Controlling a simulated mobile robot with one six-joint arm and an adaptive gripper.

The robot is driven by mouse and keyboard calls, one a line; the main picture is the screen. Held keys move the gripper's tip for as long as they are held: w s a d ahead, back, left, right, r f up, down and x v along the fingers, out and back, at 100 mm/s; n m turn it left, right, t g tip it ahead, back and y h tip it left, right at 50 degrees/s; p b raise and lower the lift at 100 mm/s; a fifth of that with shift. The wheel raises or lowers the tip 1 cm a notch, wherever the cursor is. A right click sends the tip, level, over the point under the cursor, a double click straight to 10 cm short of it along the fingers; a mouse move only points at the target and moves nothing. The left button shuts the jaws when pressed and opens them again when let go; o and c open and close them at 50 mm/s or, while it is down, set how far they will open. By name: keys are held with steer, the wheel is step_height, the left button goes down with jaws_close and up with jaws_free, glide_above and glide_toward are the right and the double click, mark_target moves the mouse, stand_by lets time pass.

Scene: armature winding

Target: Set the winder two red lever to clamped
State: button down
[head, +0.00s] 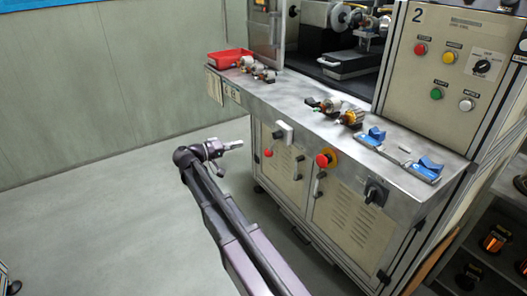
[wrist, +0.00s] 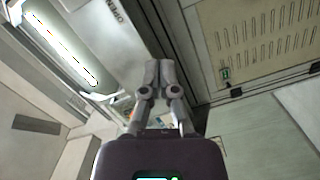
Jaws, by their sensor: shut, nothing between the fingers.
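The winder marked 2 (head: 388,165) stands at the right in the head view. A small red knob (head: 268,153) sits at the left of its front, below a white box (head: 285,132); it looks like the red lever's end, but its setting is too small to tell. My gripper (head: 236,145) is left of this knob, apart from it, in free air in front of the cabinet. In the wrist view my gripper (wrist: 159,68) is shut with its fingers together and empty. The red lever cannot be made out in the wrist view.
A red-and-yellow stop button (head: 325,160) and a black rotary switch (head: 375,191) are on the cabinet front. A red bin (head: 231,59) and several small parts lie on the steel ledge. A shelf with spools (head: 493,242) is at right. The floor (head: 90,220) at left is clear.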

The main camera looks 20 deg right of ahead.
mark_target(272, 145)
stand_by(0.4)
steer(key=s+d+f+b, duration=0.1)
steer(key=s+d, duration=0.1)
steer(key=d, duration=0.7)
steer(key=shift+f+b, duration=0.35)
steer(key=shift+f, duration=0.05)
steer(key=shift+s+d, duration=0.25)
stand_by(0.5)
